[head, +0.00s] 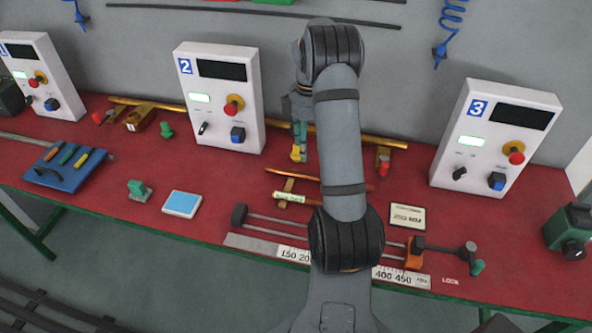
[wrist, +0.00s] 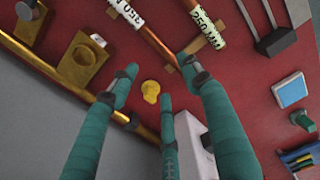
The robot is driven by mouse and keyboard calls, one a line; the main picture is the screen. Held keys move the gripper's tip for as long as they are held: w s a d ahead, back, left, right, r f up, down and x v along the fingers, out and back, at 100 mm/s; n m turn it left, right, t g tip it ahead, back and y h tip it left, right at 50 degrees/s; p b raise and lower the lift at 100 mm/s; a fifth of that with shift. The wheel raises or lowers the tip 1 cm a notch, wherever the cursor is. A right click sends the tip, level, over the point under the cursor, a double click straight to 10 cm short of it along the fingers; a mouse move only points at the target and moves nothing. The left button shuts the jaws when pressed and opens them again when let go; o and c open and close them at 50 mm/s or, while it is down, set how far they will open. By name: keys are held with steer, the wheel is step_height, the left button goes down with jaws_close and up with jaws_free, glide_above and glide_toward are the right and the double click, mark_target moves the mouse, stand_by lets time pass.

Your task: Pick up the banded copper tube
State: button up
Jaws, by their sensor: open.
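Two copper tubes lie near the middle of the red table. In the wrist view, one copper tube (wrist: 155,43) has a white printed band at its upper left end. The other (wrist: 193,4) has a white band marked 250 MM. In the head view, a banded copper tube (head: 289,197) lies on a small wooden rest, with its right part hidden behind my arm. My gripper (head: 298,140) is open and empty above the table, behind the tubes. In the wrist view, its teal fingers (wrist: 160,85) are spread apart, with the tubes beyond their tips.
A yellow piece (wrist: 151,91) shows between my fingers. A long brass pipe (head: 385,140) runs along the back. White control boxes 2 (head: 220,115) and 3 (head: 480,150) stand on either side. A measuring fixture with rods (head: 280,233) lies in front. A 250 MM plate (head: 407,216) lies right.

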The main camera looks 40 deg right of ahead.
steer(key=f, duration=0.5)
steer(key=shift+w+a+f, duration=0.1)
steer(key=shift+w+a, duration=0.05)
steer(key=shift+w, duration=0.1)
steer(key=f, duration=0.1)
steer(key=f+p, duration=0.1)
steer(key=f, duration=0.1)
steer(key=f+p, duration=0.1)
steer(key=shift+a+f, duration=0.15)
steer(key=shift+a, duration=0.15)
steer(key=shift+f, duration=0.45)
steer(key=shift+c, duration=0.6)
steer(key=c, duration=0.9)
